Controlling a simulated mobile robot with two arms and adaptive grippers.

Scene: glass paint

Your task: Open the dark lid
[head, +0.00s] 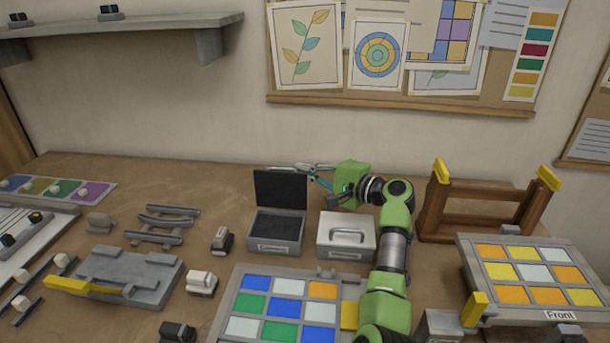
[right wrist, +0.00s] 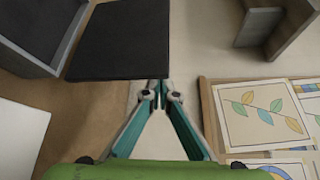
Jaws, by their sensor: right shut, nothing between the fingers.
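The dark lid (head: 280,189) stands upright, open, at the back of a grey box (head: 274,246) with a dark inside. In the right wrist view the lid (right wrist: 122,40) is a dark panel above the fingertips, with part of the grey box (right wrist: 40,30) to its left. My right gripper (head: 305,171) is at the lid's top right edge, its teal fingers pointing left. In the right wrist view my right gripper (right wrist: 158,90) has its fingertips together, empty, close to the lid's edge; I cannot tell whether they touch it. My left gripper is not in view.
A closed light metal box (head: 345,247) with a handle stands right of the open box. A coloured glass panel (head: 236,315) lies in front. A wooden rack (head: 478,221) and a second panel (head: 474,270) are at the right. A shelf (head: 150,26) hangs at upper left.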

